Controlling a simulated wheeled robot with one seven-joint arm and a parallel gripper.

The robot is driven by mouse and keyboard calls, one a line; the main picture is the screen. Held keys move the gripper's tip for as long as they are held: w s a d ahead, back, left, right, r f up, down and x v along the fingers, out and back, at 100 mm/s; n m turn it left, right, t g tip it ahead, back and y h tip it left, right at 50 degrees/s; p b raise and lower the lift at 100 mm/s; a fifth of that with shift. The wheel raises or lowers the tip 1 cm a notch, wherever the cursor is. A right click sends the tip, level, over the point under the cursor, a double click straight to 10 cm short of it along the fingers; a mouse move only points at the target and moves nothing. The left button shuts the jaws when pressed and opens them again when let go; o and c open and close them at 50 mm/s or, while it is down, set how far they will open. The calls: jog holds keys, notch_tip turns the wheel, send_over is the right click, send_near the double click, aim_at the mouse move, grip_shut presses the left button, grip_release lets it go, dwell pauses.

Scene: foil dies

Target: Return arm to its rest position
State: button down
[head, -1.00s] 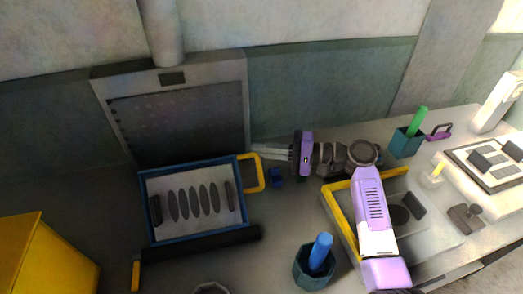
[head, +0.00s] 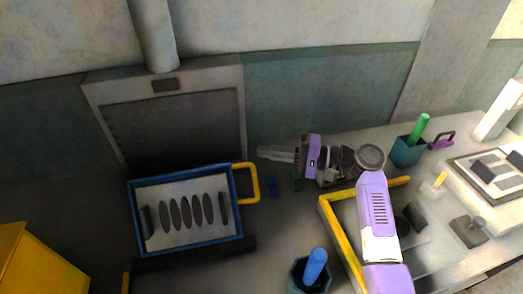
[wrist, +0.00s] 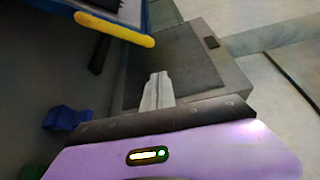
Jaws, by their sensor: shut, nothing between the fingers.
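My gripper (head: 272,153) is at the end of my purple and grey arm, above the bench near its middle in the head view. Its fingers point left, toward the grey box-like unit against the wall. The fingers are together with nothing between them. They also show in the wrist view (wrist: 156,90), closed side by side. The blue-framed tray (head: 185,250) with several dark oval dies lies left of the gripper, and its yellow handle (head: 256,182) is just below the fingertips in the picture. The gripper appears apart from both.
The grey unit (head: 90,98) stands behind the tray. A small blue block (head: 271,187) lies below the gripper. A teal cup (head: 296,275) holds a blue-handled tool. A yellow-edged tray (head: 340,240) is beside my arm. A teal holder (head: 405,153) is at right. A yellow box (head: 35,265) is at left.

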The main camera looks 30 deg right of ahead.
jog(key=v, duration=0.7)
jog(key=shift+w+p, duration=0.2)
jog(key=shift+p, duration=0.15)
